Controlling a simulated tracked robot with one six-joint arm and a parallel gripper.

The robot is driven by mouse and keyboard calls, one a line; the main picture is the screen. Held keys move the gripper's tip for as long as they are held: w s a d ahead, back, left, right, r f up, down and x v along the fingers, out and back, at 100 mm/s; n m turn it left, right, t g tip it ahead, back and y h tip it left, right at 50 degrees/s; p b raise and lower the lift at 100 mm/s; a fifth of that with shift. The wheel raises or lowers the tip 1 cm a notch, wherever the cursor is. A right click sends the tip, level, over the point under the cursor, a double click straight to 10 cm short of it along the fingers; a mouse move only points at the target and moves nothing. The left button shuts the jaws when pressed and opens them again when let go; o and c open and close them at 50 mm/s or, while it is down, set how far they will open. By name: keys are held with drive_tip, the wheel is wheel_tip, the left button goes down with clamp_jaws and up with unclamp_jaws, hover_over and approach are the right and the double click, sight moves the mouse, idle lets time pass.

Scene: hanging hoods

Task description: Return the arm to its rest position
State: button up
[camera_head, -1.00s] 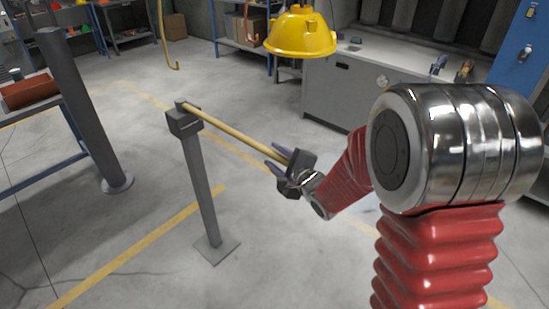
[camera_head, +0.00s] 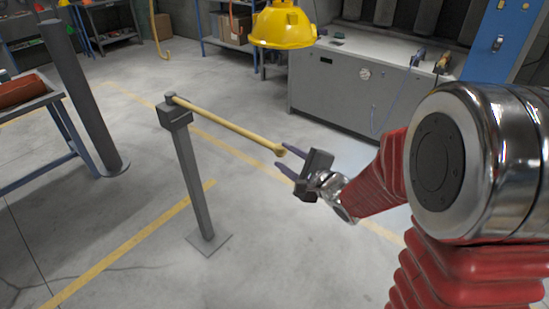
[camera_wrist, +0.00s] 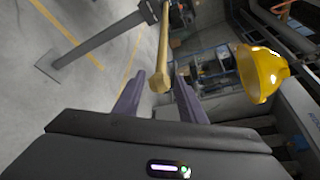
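My gripper (camera_head: 281,161) is open in the head view, its two purple-grey fingers pointing left at the free end of a yellow rod. In the wrist view the open fingers (camera_wrist: 157,97) stand on either side of the rod's rounded tip, with nothing gripped. The yellow rod (camera_head: 228,125) sticks out sideways from the dark block on top of a grey post (camera_head: 194,175). It also shows in the wrist view (camera_wrist: 163,50). My red-sleeved arm reaches in from the right of the head view.
A yellow hood (camera_head: 283,27) hangs above and behind the gripper; it also shows in the wrist view (camera_wrist: 259,73). A grey cabinet (camera_head: 345,90) stands at the back. A dark column (camera_head: 80,95) and a workbench (camera_head: 35,125) stand at left. Open floor lies around the post.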

drive_tip(key=shift+s+d, duration=0.2)
drive_tip(key=shift+s, duration=0.05)
drive_tip(key=shift+s+a, duration=0.1)
drive_tip(key=shift+a, duration=0.1)
